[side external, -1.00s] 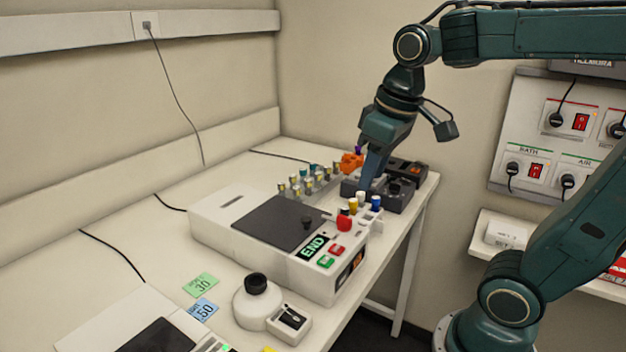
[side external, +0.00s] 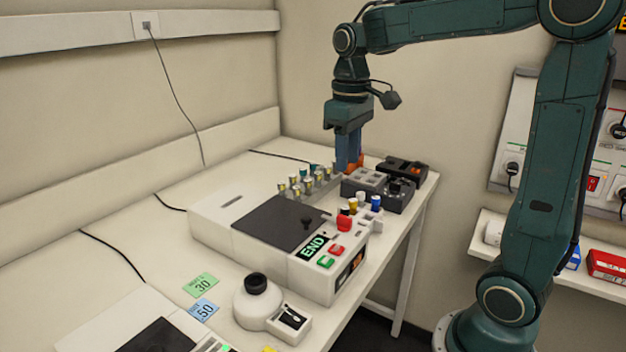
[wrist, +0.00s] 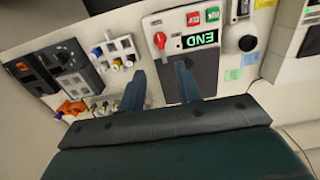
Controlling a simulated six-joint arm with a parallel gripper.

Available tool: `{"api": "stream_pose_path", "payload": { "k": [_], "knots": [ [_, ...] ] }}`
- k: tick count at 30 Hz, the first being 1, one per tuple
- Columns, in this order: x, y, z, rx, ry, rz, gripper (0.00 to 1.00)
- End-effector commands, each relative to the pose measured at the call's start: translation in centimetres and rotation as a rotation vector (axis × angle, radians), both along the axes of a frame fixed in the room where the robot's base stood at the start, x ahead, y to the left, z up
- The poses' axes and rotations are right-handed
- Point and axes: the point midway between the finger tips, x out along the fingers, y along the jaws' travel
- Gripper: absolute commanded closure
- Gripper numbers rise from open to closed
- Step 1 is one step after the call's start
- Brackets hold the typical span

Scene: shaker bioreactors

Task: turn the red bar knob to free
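The red bar knob (side external: 344,222) is on the corner of the white shaker unit (side external: 215,222), beside the lit END display (side external: 312,247). It also shows in the wrist view (wrist: 160,40), near the top, beyond my fingers and apart from them. Its bar runs roughly up and down there. Any setting marks around it are too small to read. My gripper (side external: 348,165) points down above the far part of the bench, behind the knob in the side view. In the wrist view my fingers (wrist: 161,85) stand apart with nothing between them.
Several capped vials (side external: 308,182) stand behind the shaker unit. An orange object (wrist: 70,108) is partly hidden in the side view.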

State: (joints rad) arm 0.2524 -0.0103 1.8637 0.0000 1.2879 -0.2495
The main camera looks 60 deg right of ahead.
Motion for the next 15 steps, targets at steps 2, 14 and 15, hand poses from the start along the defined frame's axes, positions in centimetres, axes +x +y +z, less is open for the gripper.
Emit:
{"api": "stream_pose_path", "payload": {
  "k": [2, 14, 15],
  "knots": [
    [0.0, 0.0, -0.5, 0.001, 0.002, 0.0, 0.66],
    [-0.1, 0.0, -5.2, 0.001, 0.005, 0.0, 0.66],
    [-0.1, 0.0, -5.8, 0.001, 0.006, 0.0, 0.66]
  ]
}}
